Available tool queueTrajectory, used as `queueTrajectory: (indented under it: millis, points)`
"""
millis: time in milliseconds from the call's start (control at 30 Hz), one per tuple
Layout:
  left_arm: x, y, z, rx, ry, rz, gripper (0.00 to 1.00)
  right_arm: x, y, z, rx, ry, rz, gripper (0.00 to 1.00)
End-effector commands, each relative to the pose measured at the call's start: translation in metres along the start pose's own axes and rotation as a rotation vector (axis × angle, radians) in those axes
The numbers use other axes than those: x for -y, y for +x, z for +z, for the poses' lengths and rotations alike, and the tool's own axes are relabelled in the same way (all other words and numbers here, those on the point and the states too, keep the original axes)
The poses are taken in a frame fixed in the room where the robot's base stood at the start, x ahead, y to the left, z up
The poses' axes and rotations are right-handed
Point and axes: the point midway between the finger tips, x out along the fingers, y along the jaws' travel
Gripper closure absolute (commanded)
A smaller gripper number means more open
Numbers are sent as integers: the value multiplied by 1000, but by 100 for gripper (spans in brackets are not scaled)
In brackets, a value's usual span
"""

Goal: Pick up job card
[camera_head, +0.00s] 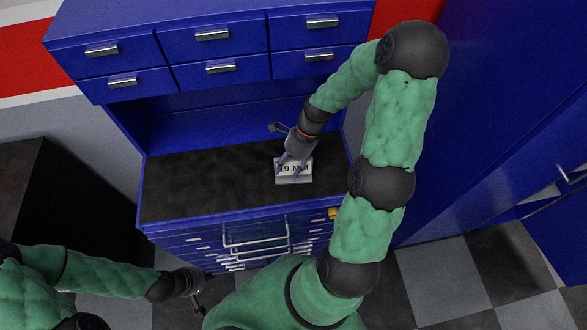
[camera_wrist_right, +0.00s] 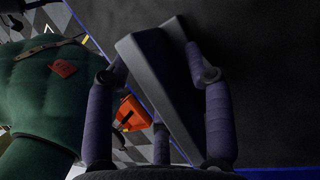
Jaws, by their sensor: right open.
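The job card (camera_head: 294,179) is a small pale block with dark lettering, standing on the dark worktop of the blue bench. In the right wrist view it is a grey tent-shaped piece (camera_wrist_right: 160,75) seen from above. My right gripper (camera_head: 291,168) is over it with fingers pointing down. In the wrist view the open fingers (camera_wrist_right: 155,65) stand on either side of the card; whether they touch it I cannot tell. My left gripper (camera_head: 195,290) hangs low at the left, in front of the bench and away from the card; its jaw opening is unclear.
The worktop (camera_head: 200,185) is otherwise bare left of the card. Blue drawers (camera_head: 212,47) with metal handles overhang its back. More drawers (camera_head: 255,235) are below its front edge. A small orange item (camera_wrist_right: 132,112) shows near that edge. A blue cabinet stands at right.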

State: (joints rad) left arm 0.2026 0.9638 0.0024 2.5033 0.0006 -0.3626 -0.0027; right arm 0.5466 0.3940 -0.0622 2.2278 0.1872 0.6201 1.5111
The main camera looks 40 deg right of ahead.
Motion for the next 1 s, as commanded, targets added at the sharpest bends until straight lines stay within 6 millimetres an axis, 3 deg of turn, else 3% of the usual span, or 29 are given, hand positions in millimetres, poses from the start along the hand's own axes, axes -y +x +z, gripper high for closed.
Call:
queueTrajectory:
  millis: [567, 767, 1000]
  points:
    - [0, -1, 0, 0, 0, 0, 100, 1, 4, -2, 0, 0, 0, 47]
    - [0, -1, 0, 0, 0, 0, 100, 1, 4, -2, 0, 0, 0, 100]
    - [0, -1, 0, 0, 0, 0, 100, 1, 4, -2, 0, 0, 0, 100]
